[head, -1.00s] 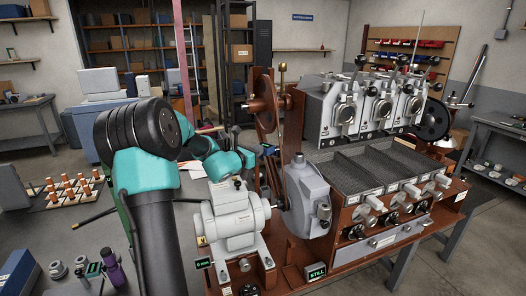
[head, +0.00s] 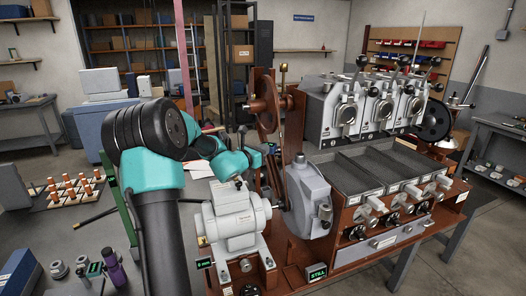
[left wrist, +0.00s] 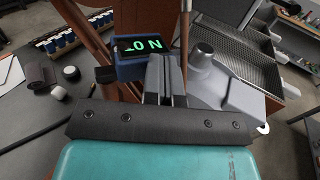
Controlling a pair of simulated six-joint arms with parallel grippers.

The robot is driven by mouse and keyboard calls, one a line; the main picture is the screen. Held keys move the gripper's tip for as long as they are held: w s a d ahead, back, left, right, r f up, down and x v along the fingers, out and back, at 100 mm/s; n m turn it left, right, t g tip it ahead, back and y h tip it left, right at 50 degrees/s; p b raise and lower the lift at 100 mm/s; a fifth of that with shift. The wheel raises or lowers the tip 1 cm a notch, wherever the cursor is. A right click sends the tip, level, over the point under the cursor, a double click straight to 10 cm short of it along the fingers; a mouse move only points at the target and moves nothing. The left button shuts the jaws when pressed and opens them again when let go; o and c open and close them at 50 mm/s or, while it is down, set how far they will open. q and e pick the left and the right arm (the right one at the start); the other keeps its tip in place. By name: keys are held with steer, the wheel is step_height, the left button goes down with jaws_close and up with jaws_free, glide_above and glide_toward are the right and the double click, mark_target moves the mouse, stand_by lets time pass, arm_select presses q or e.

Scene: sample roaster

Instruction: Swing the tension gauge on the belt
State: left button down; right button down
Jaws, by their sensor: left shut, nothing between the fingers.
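The tension gauge (left wrist: 145,45) is a small dark blue box with a lit green display, showing a 0 and an N, in the left wrist view. A dark stub sticks out of its left side. My left gripper (left wrist: 166,72) is shut and empty, with its fingers close beside the gauge at its lower right; I cannot tell whether they touch. In the head view my left gripper (head: 270,165) is small and partly hidden between the motor and the brown frame. The belt (head: 281,125) runs down from the brown pulley wheel (head: 267,101). My right gripper is not in view.
A light grey motor (head: 235,217) stands just in front of my left gripper. A grey housing (head: 309,198) stands to its right. The roaster's trays (head: 372,170) and drums (head: 345,112) fill the right. A rack of orange-topped pieces (head: 72,192) lies at left.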

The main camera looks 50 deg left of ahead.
arm_select(q)
steer(key=s+d, duration=0.6)
steer(key=s, duration=0.6)
steer(key=shift+s+d, duration=0.15)
steer(key=shift+d, duration=0.2)
